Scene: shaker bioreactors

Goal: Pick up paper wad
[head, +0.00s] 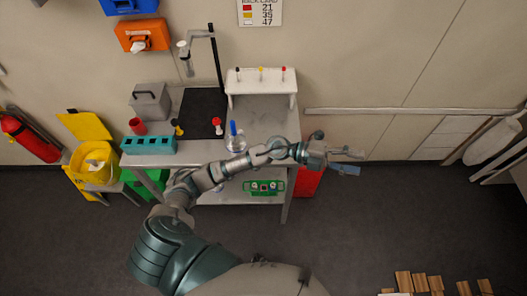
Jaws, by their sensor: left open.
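My left arm reaches across the front of the bench, and my left gripper (348,161) is open and looks empty. It appears just past the bench's right end, against the wall and floor behind. A whitish crumpled thing (95,164) shows in the open yellow bin (92,178) at the left, far from the gripper. I cannot tell whether it is the paper wad. No other loose paper wad is clear on the bench or floor. My right gripper is out of view.
The bench (268,112) holds a white rack (262,80), a teal block (148,145), a grey box (150,102) and a flask (235,142). A red bin (308,181) stands by its right end, below my gripper. Wooden blocks (436,284) lie at bottom right. The middle floor is clear.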

